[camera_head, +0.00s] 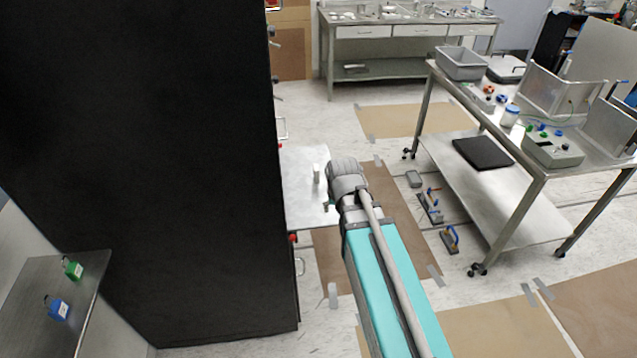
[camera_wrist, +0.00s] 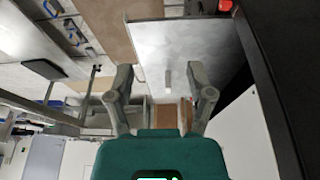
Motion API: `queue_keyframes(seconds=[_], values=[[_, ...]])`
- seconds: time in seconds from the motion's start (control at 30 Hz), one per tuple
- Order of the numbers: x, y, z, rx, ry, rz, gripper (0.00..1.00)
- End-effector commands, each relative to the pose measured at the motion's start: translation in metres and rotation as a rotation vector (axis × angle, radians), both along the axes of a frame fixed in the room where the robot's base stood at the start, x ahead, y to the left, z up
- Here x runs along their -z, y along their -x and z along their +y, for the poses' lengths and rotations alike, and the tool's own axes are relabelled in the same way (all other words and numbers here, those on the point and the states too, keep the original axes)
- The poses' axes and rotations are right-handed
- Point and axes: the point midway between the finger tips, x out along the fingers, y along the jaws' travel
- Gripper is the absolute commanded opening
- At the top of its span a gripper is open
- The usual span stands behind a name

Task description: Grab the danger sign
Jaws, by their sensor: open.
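No danger sign with readable markings shows in either view. A small pale block-like thing (camera_head: 316,173) stands on a metal shelf (camera_head: 300,207) that juts from the black cabinet. It also shows in the wrist view (camera_wrist: 168,79), in the gap between my fingers as seen from there; I cannot tell if it is the sign. My gripper (camera_wrist: 161,72) is open and empty, its two grey fingers spread wide. In the head view my arm's end is just right of the shelf, and the fingers are mostly hidden.
The tall black cabinet (camera_head: 150,160) stands close on the left. A metal cart (camera_head: 480,205) with bins and devices is at the right. Green (camera_head: 73,269) and blue (camera_head: 59,310) padlocks lie on a side table.

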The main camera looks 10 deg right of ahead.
Motion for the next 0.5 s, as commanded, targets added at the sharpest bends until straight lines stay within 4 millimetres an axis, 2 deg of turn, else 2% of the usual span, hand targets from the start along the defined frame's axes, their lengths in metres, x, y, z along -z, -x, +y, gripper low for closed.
queue_keyframes(seconds=[0.03, 0.5], values=[[0.019, -0.016, 0.000, 0.002, 0.002, -0.040, 0.69], [0.074, -0.130, -0.001, 0.013, 0.013, -0.431, 0.69]])
